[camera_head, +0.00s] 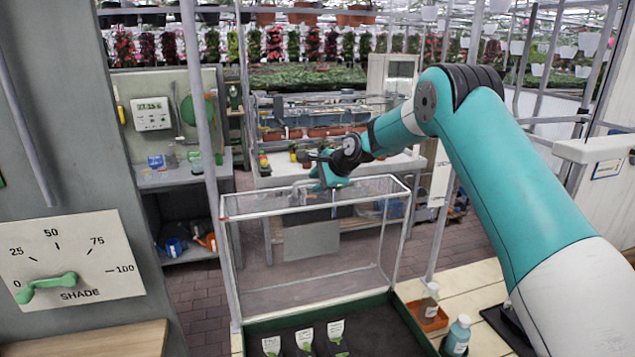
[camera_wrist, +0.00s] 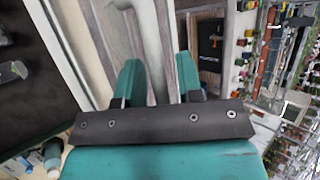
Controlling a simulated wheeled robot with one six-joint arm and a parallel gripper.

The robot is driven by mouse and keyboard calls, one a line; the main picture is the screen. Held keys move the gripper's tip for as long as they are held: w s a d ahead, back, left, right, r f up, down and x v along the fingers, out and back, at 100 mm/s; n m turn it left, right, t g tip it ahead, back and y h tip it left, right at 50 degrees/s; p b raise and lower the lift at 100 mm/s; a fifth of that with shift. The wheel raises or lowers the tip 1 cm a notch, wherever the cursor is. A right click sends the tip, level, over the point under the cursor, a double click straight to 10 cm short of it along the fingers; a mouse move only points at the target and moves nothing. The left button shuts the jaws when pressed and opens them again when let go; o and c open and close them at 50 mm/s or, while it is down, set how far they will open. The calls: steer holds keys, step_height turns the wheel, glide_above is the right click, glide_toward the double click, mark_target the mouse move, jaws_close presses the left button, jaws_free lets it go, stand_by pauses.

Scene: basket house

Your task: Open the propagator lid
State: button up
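The propagator has a green-edged tray (camera_head: 262,325) of dark soil at the bottom of the head view. Its clear, pale-framed lid (camera_head: 314,207) stands raised, roughly upright, along the tray's far edge. My gripper (camera_head: 318,180) is at the lid's upper edge, beyond its near frame bar. In the wrist view, my gripper's two teal fingers (camera_wrist: 158,72) are apart. A pale bar, apparently lid frame (camera_wrist: 149,45), runs between them, with a gap beside the right finger. I cannot tell whether they touch the bar.
Three white labels (camera_head: 305,338) stand in the soil. A shade dial panel (camera_head: 70,262) is at left. Brick floor (camera_head: 195,300) lies behind the bench.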

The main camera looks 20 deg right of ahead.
steer(key=shift+s+d+f, duration=0.1)
steer(key=shift+s+f, duration=0.05)
steer(key=shift+f, duration=0.1)
steer(key=shift+s+d+r+b, duration=0.15)
steer(key=shift+s+r+b, duration=0.05)
steer(key=shift+b, duration=0.15)
steer(key=b+v, duration=0.6)
steer(key=v, duration=1.1)
steer(key=shift+w+r+b, duration=0.2)
steer(key=shift+w+b, duration=0.05)
steer(key=shift+b, duration=0.1)
steer(key=s+a+f+n+g+y+b, duration=0.1)
steer(key=s+a+f+n+g+b, duration=0.15)
steer(key=s+a+f+n, duration=0.35)
steer(key=s+a+f+n+g+b, duration=0.1)
steer(key=s+a+f+n+b, duration=0.3)
steer(key=s+a, duration=0.5)
steer(key=s+a+f+n+g+b, duration=0.1)
steer(key=s+a+f+n, duration=0.1)
steer(key=s+n, duration=0.3)
steer(key=s+a+f+n+g+b, duration=0.1)
steer(key=s+a+f+n+g, duration=0.1)
steer(key=s, duration=0.8)
steer(key=s+a+f+n+g+b, duration=0.2)
steer(key=s+a+f+n, duration=0.1)
steer(key=s+f+n, duration=0.4)
steer(key=shift+s+a+n+h, duration=0.3)
steer(key=shift+s+a, duration=0.1)
steer(key=shift+s, duration=0.35)
